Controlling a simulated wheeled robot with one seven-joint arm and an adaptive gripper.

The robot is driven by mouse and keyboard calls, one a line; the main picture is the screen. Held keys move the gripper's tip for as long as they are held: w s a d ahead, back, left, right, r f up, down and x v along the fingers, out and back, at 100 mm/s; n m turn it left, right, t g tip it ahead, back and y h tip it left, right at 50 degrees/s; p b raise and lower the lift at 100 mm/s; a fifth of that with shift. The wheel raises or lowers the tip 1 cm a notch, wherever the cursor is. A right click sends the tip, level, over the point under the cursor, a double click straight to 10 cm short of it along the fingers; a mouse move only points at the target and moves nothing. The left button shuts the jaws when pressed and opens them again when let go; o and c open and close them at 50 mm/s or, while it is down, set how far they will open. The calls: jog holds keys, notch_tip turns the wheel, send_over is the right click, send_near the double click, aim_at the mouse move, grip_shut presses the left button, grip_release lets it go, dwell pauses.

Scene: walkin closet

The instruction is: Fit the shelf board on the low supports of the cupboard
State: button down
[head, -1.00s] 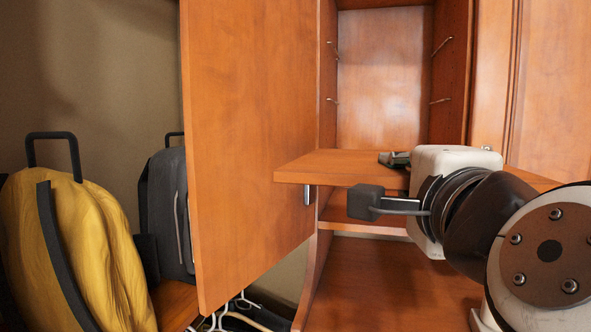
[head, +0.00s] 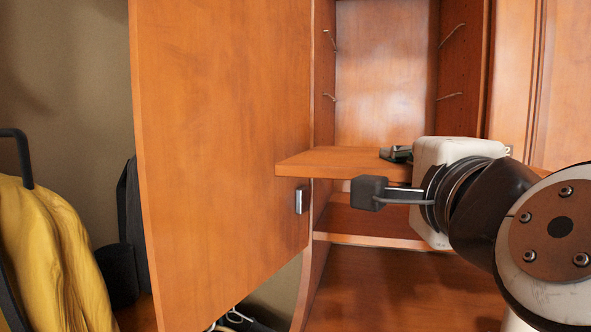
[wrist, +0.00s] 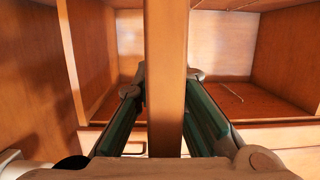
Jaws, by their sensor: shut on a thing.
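The shelf board (head: 330,162) is a flat reddish-brown wooden panel, held roughly level in front of the open cupboard (head: 383,70). My gripper (head: 384,174) is shut on the board, with one finger above and one below it. In the wrist view the board (wrist: 166,95) shows edge-on between the fingers. The low supports are thin metal wires on the left wall (head: 330,97) and right wall (head: 450,96), above the board in the picture. An upper pair shows on the left (head: 330,40) and right (head: 453,36).
The open cupboard door (head: 220,150) stands left of the board, close to its left end. A fixed lower shelf (head: 370,224) lies below it. A yellow backpack (head: 50,250) and a dark bag (head: 128,240) are far left. The space between the supports looks empty.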

jog(key=shift+w+d+f+b, duration=0.15)
jog(key=shift+w+d+b, duration=0.65)
jog(key=shift+w, duration=1.1)
jog(key=shift+w+d+f+b, duration=0.15)
jog(key=shift+w+d+b, duration=0.3)
jog(key=shift+w+b, duration=1.1)
jog(key=shift+w+d+f+b, duration=0.15)
jog(key=shift+w+d+b, duration=0.5)
jog(key=shift+w, duration=1.85)
jog(key=shift+s+b, duration=0.1)
jog(key=shift+b, duration=0.3)
jog(key=shift+w+d+b, duration=0.15)
jog(key=shift+w+b, duration=0.15)
jog(key=shift+w, duration=0.15)
jog(key=shift+w+d+b, duration=0.25)
jog(key=shift+w+b, duration=0.1)
jog(key=shift+w, duration=0.25)
jog(key=shift+w+d, duration=0.1)
jog(key=shift+w, duration=0.25)
jog(key=w+d+b, duration=0.2)
jog(key=w+b, duration=0.2)
jog(key=w, duration=0.2)
